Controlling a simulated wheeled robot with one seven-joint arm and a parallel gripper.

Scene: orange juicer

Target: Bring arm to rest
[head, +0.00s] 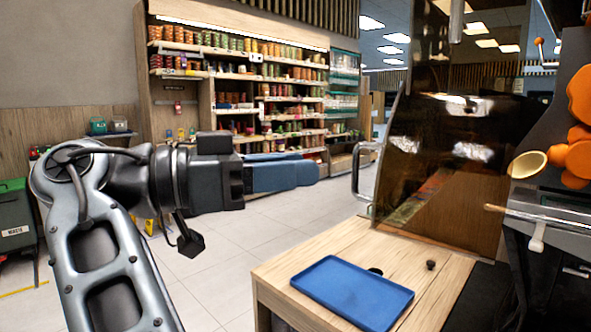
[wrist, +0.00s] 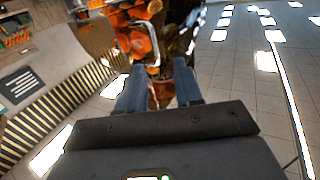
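My gripper (head: 308,172) is at the end of my arm in the head view, held level in the air and pointing right, left of the wooden counter. Its two blue fingers overlap in that view. In the wrist view the gripper (wrist: 159,76) shows its blue fingers apart, with a gap between them and nothing held. Through the gap, the orange and dark parts of the juicer (wrist: 140,40) show in the background. The juicer (head: 577,155) also stands at the right edge of the head view.
The wooden counter (head: 330,247) carries a blue tray (head: 353,291) and a small dark knob (head: 431,265). A dark see-through panel (head: 440,165) stands behind the tray. Stocked shelves (head: 245,90) line the back wall. A green waste bin (head: 17,225) is at left. Open floor lies between.

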